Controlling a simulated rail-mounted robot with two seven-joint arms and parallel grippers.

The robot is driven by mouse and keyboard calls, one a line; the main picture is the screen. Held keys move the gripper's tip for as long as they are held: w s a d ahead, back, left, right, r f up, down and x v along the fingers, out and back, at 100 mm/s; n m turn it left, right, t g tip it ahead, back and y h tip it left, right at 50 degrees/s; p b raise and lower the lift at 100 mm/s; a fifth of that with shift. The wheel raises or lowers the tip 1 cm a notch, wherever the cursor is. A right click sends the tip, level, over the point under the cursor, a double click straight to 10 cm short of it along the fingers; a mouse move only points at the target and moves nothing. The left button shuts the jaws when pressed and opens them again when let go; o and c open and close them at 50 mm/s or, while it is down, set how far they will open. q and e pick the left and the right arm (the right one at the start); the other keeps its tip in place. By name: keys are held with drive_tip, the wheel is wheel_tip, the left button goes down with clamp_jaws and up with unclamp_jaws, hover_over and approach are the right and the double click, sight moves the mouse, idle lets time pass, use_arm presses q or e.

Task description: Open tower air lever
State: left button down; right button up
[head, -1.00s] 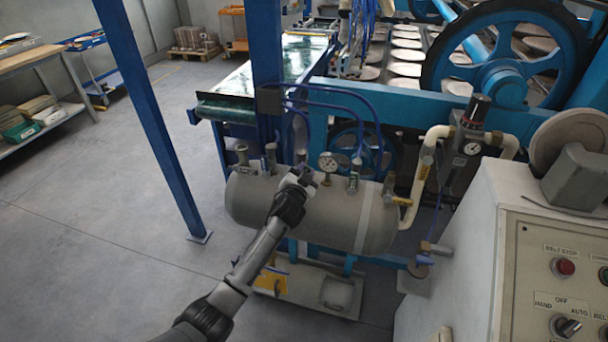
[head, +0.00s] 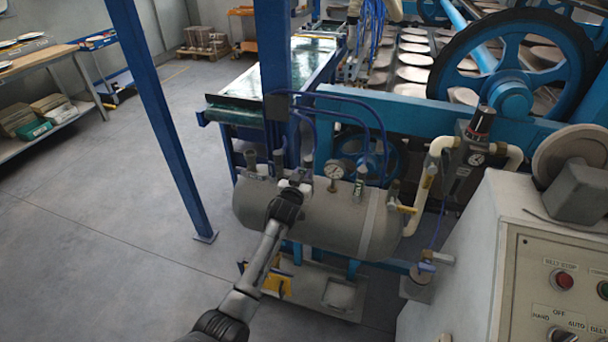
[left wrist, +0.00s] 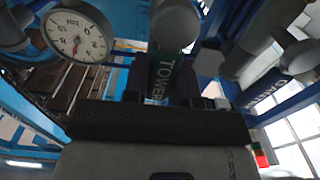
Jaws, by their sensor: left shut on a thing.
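The tower air lever (left wrist: 164,72) shows in the left wrist view as a dark green handle marked "TOWER", below a grey round valve part. My left gripper (head: 296,183) is at the top of the grey air tank (head: 335,222), left of the pressure gauge (head: 334,170). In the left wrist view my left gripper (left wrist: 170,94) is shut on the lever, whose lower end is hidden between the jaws. In the head view the gripper mostly hides the lever. My right gripper is not in view.
Blue hoses (head: 345,99) arch above. A slanted blue post (head: 160,120) stands at left, and a control panel (head: 555,285) is at lower right. The floor at left is clear.

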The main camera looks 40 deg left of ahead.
use_arm(q)
drive_tip(key=shift+f, duration=0.1)
idle(0.3)
drive_tip(key=c, duration=0.9)
unclamp_jaws()
drive_tip(key=p+v, duration=0.2)
drive_tip(key=v, duration=1.2)
drive_tip(key=shift+p, duration=0.35)
